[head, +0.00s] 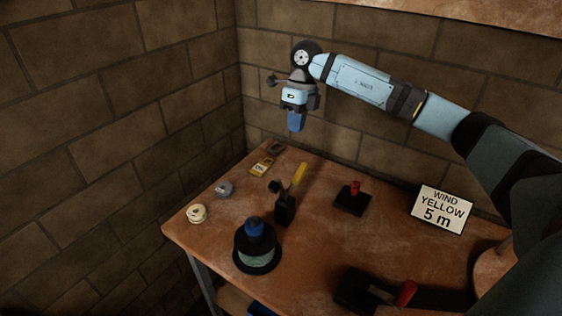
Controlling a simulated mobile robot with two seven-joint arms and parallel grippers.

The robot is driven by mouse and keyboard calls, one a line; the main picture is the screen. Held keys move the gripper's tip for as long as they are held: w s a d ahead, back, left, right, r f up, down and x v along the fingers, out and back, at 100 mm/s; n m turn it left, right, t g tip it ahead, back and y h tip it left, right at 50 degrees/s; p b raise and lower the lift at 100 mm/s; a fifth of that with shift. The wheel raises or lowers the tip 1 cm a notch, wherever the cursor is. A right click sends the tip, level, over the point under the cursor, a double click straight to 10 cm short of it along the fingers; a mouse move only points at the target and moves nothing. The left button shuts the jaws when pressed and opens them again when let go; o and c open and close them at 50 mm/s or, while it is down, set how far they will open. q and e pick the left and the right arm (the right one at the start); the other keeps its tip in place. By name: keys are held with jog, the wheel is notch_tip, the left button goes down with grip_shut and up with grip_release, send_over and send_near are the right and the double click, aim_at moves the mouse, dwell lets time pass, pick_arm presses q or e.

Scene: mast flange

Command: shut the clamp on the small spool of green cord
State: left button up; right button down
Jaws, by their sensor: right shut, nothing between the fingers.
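A small black spool wound with green cord (258,256) stands upright near the table's left front edge, with a blue piece on its top. Right behind it stands a dark upright block with a raised yellow lever (299,176), which may be the clamp; I cannot tell whether it touches the spool. My right gripper (296,126) hangs in the air above the back of the table, fingers down. It is shut and empty, well apart from the spool and lever. My left gripper is out of view.
Two black bases carry red handles, one at mid table (351,198) and one at the front (374,291). A white sign (442,209) reads "WIND YELLOW 5 m". A cream ring (197,213), a grey item (224,189) and a yellow device (262,166) lie along the left edge. Brick walls stand behind.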

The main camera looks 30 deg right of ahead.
jog(key=p, duration=0.2)
send_near(281, 184)
notch_tip(281, 184, down, 5)
jog(key=w+d, duration=0.2)
jog(key=shift+s+a+f+p, duration=0.3)
jog(key=shift+s+a+f, duration=0.1)
jog(key=shift+a, duration=0.3)
jog(key=shift+s+a+f+p, duration=0.3)
jog(key=shift+s+a, duration=0.15)
jog(key=shift+a, duration=0.25)
